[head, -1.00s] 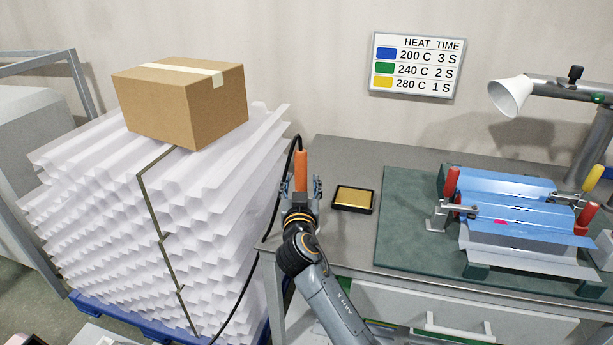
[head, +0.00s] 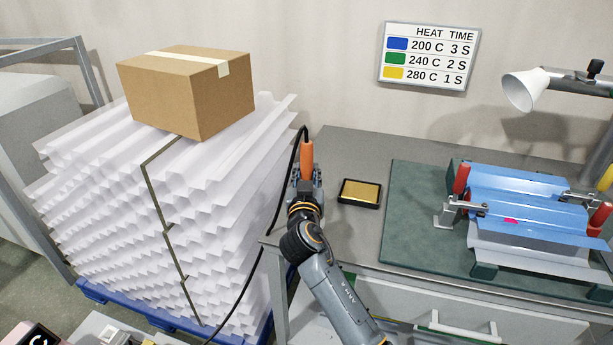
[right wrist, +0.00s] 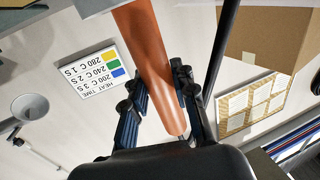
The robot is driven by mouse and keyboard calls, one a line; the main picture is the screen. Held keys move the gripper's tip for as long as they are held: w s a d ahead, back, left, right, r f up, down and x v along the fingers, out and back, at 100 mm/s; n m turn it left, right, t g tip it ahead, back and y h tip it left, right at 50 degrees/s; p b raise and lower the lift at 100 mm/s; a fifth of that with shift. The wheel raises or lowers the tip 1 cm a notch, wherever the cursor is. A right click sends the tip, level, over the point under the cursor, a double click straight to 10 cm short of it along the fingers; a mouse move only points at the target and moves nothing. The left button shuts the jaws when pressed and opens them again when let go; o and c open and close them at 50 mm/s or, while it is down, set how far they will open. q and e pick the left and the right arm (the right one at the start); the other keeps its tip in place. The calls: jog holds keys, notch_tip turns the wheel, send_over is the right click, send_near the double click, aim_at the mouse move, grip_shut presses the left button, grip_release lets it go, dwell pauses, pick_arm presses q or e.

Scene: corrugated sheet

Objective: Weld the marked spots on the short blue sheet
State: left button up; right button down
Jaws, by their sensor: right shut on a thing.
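The short blue sheet (head: 535,186) is held by toggle clamps in a fixture on the green mat at the right in the head view. A magenta mark (head: 510,220) shows on its front part; other marks cannot be made out. My right gripper (head: 306,180) is shut on the orange handle of a tool (head: 307,157), left of the brass-coloured pad and well away from the sheet. The right wrist view shows the orange handle (right wrist: 150,65) between the fingers (right wrist: 158,98). The tool's working tip is hidden. My left gripper is not in view.
A wall sign (head: 428,56) reads blue 200 C 3 S, green 240 C 2 S, yellow 280 C 1 S. A brass-coloured pad (head: 361,191) lies on the bench. White corrugated sheets (head: 110,215) with a carton (head: 185,95) stand left. A lamp (head: 522,91) overhangs the right.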

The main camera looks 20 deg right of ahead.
aim_at(306, 143)
notch_tip(306, 143, up, 5)
jog(key=shift+r, duration=0.2)
notch_tip(306, 143, up, 5)
jog(key=shift+f+p, duration=0.1)
jog(key=shift+p, duration=0.35)
notch_tip(306, 143, up, 3)
jog(key=shift+r+p, duration=0.2)
jog(key=shift+p, duration=1.05)
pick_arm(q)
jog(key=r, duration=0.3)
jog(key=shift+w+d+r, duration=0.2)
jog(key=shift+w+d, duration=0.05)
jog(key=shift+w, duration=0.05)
pick_arm(e)
jog(key=shift+f, duration=0.15)
